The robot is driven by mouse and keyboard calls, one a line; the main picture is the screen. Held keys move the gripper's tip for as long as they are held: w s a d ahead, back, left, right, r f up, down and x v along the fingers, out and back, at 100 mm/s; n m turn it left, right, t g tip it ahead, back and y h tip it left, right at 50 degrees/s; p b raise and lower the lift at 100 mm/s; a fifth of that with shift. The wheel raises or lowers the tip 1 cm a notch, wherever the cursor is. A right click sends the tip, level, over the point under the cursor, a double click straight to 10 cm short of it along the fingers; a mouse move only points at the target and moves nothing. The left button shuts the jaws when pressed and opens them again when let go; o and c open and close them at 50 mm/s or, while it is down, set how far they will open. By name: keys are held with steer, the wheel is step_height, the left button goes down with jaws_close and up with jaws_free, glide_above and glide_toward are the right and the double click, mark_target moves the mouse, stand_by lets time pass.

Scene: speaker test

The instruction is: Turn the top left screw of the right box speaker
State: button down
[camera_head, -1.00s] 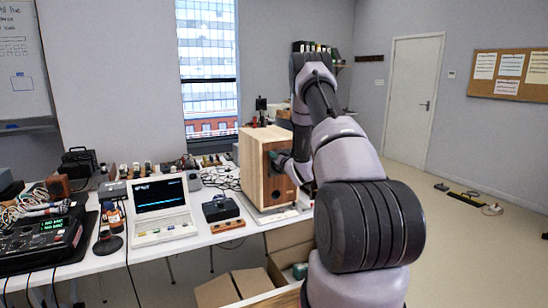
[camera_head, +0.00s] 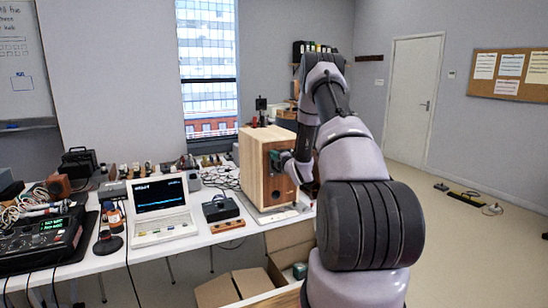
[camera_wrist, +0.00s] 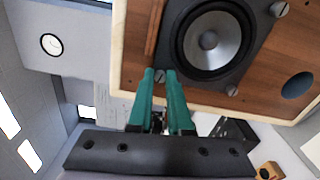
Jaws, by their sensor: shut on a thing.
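The wooden box speaker (camera_head: 256,165) stands on the table, its front facing right towards my arm. In the wrist view the speaker front (camera_wrist: 270,60) shows at a tilt, with a grey cone driver (camera_wrist: 210,42) in a dark plate. Grey screws sit at the plate's corners, including one at the upper right (camera_wrist: 279,9) and one at the lower right (camera_wrist: 231,90). My gripper (camera_wrist: 160,72) has teal fingers shut on the screw (camera_wrist: 160,76) at the plate's lower left in this view; the fingers partly hide it. In the head view my gripper (camera_head: 279,157) is at the speaker's front.
The white table (camera_head: 165,250) holds a laptop-like instrument (camera_head: 160,210), a black box (camera_head: 220,208) and a mixer (camera_head: 42,235) left of the speaker. Open cardboard boxes (camera_head: 245,283) stand below the table edge. The floor to the right is mostly clear.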

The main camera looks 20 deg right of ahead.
steer(key=m, duration=2.6)
steer(key=shift+s+f, duration=0.1)
steer(key=shift+f, duration=0.05)
steer(key=shift+m, duration=0.4)
steer(key=c, duration=0.8)
jaws_free()
steer(key=shift+c, duration=0.2)
